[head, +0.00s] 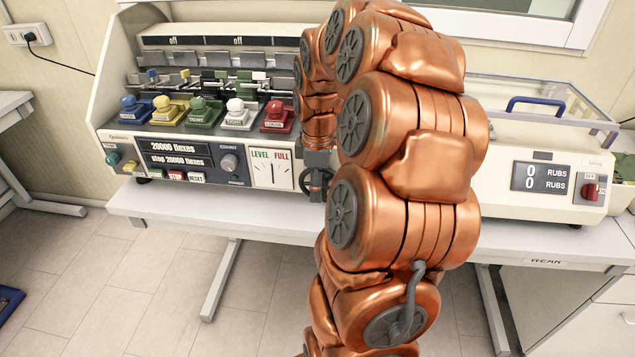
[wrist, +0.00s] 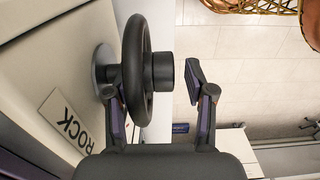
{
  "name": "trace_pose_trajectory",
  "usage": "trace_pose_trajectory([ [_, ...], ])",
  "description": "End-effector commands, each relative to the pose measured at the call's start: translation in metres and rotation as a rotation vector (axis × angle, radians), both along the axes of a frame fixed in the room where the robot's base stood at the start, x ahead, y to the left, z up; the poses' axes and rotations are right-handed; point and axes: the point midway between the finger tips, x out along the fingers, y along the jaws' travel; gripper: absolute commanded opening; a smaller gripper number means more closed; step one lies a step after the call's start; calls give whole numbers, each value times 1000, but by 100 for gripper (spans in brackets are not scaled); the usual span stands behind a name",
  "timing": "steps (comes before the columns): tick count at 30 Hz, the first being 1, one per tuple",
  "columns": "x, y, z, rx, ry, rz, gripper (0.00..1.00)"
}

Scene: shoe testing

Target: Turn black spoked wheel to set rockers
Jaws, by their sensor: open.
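The black wheel (wrist: 136,62) stands out from the side of the cream machine on a grey round flange (wrist: 103,68). It is seen nearly edge-on in the wrist view, with a dark hub or knob on its right side. In the head view the wheel (head: 313,182) shows by the machine's right end, partly hidden by my arm; its spokes are hard to make out. My gripper (wrist: 152,80) is open, with the wheel's rim and hub between its fingers. The left finger is by the flange side; the right finger stands clear of the hub.
A white label reading ROCK (wrist: 68,122) is on the machine beside the wheel. The flexing machine (head: 215,165) has several coloured clamps and a LEVEL/FULL gauge (head: 270,168). A rub tester (head: 545,185) stands to the right on the white bench (head: 160,207).

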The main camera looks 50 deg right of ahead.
Motion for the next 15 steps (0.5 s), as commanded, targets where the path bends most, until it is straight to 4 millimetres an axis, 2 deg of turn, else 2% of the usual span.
trace_pose_trajectory([
  [8,0,0,-1,-1,-1,0,54],
  [15,0,0,-1,0,0,0,30],
])
